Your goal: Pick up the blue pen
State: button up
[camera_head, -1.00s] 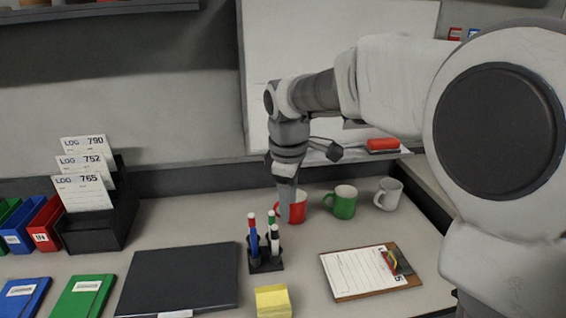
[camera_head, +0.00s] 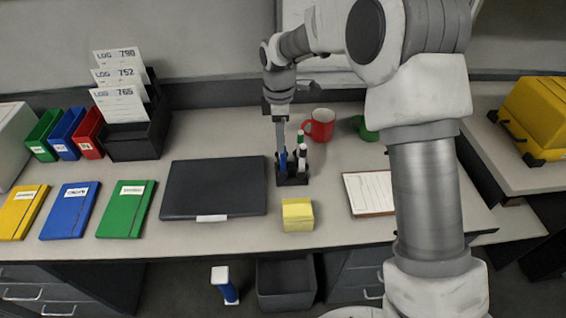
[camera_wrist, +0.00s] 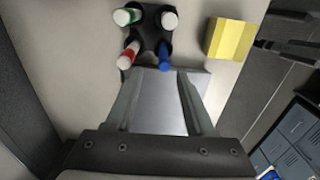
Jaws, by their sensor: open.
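The blue pen (camera_head: 283,161) stands upright in a black pen holder (camera_head: 292,180) on the desk. In the wrist view its blue top (camera_wrist: 165,54) is just beyond my fingertips, towards the right one, beside a red-topped pen (camera_wrist: 128,55). A green-topped pen (camera_wrist: 124,17) and a white-bodied pen (camera_wrist: 169,19) stand on the holder's far side there. My gripper (camera_head: 282,148) points down, open and empty, at the holder. In the head view its fingers overlap the pens, so contact cannot be told. It also shows in the wrist view (camera_wrist: 158,76).
A yellow note block (camera_head: 298,215) lies in front of the holder, a closed black laptop (camera_head: 214,187) to its left. A red mug (camera_head: 320,124), a green mug (camera_head: 365,128) and a clipboard (camera_head: 369,194) are to the right. Notebooks and file boxes fill the left.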

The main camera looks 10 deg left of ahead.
aim_at(283, 157)
jog(key=f, duration=0.4)
jog(key=d+f, duration=0.1)
jog(key=f, duration=0.2)
jog(key=shift+s+f+b, duration=0.1)
jog(key=shift+s+b, duration=0.15)
jog(key=shift+b, duration=0.05)
jog(key=shift+w+f, duration=0.1)
jog(key=shift+f, duration=0.5)
grip_shut()
